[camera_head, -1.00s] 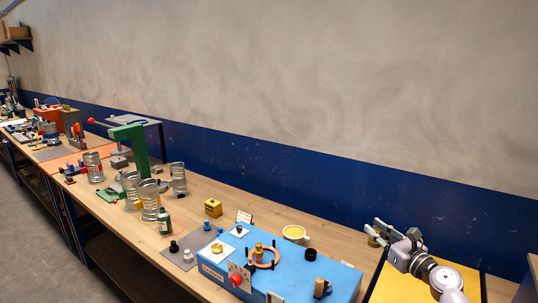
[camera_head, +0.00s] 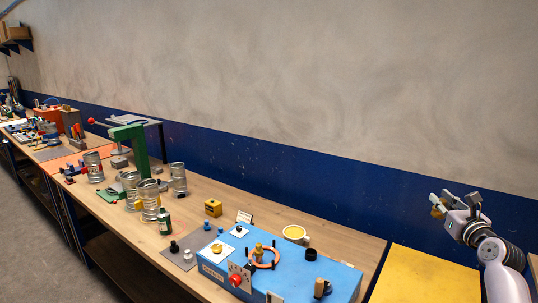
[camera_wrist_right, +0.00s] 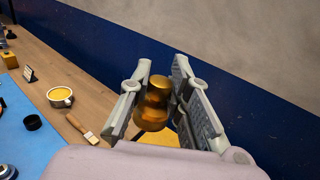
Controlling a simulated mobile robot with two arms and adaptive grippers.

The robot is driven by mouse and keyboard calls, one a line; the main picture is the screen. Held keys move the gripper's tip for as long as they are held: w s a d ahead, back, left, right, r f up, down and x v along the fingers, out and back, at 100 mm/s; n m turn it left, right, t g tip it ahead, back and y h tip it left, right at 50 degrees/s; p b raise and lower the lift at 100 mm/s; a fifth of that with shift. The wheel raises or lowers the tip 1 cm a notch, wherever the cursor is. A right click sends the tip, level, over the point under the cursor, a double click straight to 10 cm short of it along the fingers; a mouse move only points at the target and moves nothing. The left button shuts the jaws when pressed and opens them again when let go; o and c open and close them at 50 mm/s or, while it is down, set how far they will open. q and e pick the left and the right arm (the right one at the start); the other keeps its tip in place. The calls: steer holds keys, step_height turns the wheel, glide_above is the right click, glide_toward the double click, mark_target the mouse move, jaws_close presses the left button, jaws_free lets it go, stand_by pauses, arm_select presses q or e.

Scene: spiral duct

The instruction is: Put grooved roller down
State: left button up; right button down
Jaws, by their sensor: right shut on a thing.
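The grooved roller looks like a small brass-gold piece (camera_wrist_right: 153,105) with a narrower top and a wider, rounded lower part. In the right wrist view it sits between the two grey fingers of my right gripper (camera_wrist_right: 160,85), which is shut on it. In the head view my right gripper (camera_head: 440,202) is at the right, raised above the yellow mat, with a bit of the gold roller (camera_head: 437,211) showing at its fingertips. The roller is off any surface. My left gripper is not in view.
A yellow mat (camera_head: 425,278) lies below my right gripper and looks clear. A blue machine box (camera_head: 300,272) stands left of it. A white cup with yellow contents (camera_head: 296,234) and a black ring (camera_head: 310,254) are nearby. A brush (camera_wrist_right: 82,129) lies on the wooden bench.

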steer(key=shift+s+d+r+m+h, duration=0.2)
steer(key=shift+r+m+h, duration=0.3)
steer(key=shift+r, duration=0.45)
steer(key=shift+s+d+r+m+h, duration=0.1)
steer(key=shift+d+r+m+h, duration=0.2)
steer(key=shift+r+h, duration=0.5)
steer(key=s+a+f+n+y, duration=0.25)
steer(key=s+a+f, duration=0.35)
steer(key=a+f, duration=0.45)
steer(key=s+a+f+n+y, duration=0.1)
steer(key=s+a+f+y, duration=0.3)
steer(key=s+a+f, duration=0.65)
steer(key=s+a, duration=0.6)
steer(key=a, duration=0.2)
steer(key=s+r+m+h, duration=0.2)
steer(key=s+r+h, duration=0.1)
steer(key=s, duration=1)
arm_select(q)
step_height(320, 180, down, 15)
steer(key=b, duration=1.4)
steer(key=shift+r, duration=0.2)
arm_select(e)
step_height(320, 180, down, 14)
steer(key=shift+w+f, duration=0.15)
steer(key=shift+w, duration=0.05)
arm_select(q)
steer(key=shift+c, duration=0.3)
arm_select(e)
steer(key=shift+n, duration=0.25)
